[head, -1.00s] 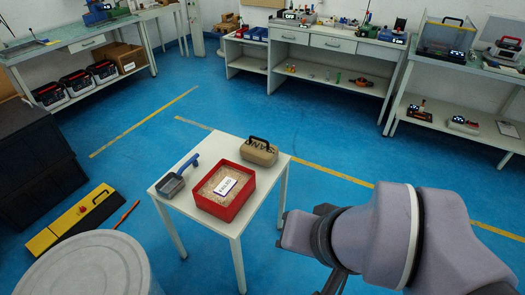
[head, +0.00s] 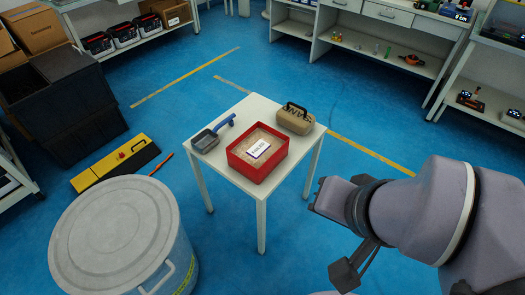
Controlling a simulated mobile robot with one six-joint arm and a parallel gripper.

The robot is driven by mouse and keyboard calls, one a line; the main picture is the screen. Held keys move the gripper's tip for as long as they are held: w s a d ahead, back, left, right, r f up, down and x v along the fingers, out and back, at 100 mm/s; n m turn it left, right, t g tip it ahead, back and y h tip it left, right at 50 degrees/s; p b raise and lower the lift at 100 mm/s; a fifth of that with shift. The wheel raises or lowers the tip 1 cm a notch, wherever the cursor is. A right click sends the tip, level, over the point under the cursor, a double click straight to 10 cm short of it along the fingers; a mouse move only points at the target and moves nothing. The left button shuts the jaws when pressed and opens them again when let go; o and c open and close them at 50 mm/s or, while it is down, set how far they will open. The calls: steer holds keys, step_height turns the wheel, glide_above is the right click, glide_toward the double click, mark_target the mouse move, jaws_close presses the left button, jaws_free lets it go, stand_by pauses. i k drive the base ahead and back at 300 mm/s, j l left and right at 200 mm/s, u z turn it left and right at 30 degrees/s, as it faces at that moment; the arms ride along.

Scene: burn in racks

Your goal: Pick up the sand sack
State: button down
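The sand sack (head: 295,118) is a tan, block-like bag with dark lettering and a black handle on top. It lies at the back right corner of a small white table (head: 262,209), just behind a red box. My gripper (head: 347,275) shows at the lower right, beside the table and well apart from the sack. It appears to point down and away, and I see dark fingers only. Whether they are apart or together is not clear. I see nothing held in it.
The red box (head: 236,162) holds sand-like grains and a white label card (head: 258,149). A grey scoop with a blue handle (head: 205,141) lies left of it. A large lidded drum (head: 115,235) stands at the lower left. A yellow-black case (head: 115,162) lies on the floor. Blue floor surrounds the table.

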mark_target(293, 116)
steer(key=i+l+u, duration=1.1)
steer(key=l, duration=0.15)
steer(key=i+l+u, duration=0.3)
steer(key=l, duration=0.15)
steer(key=l+u, duration=0.25)
steer(key=l, duration=0.2)
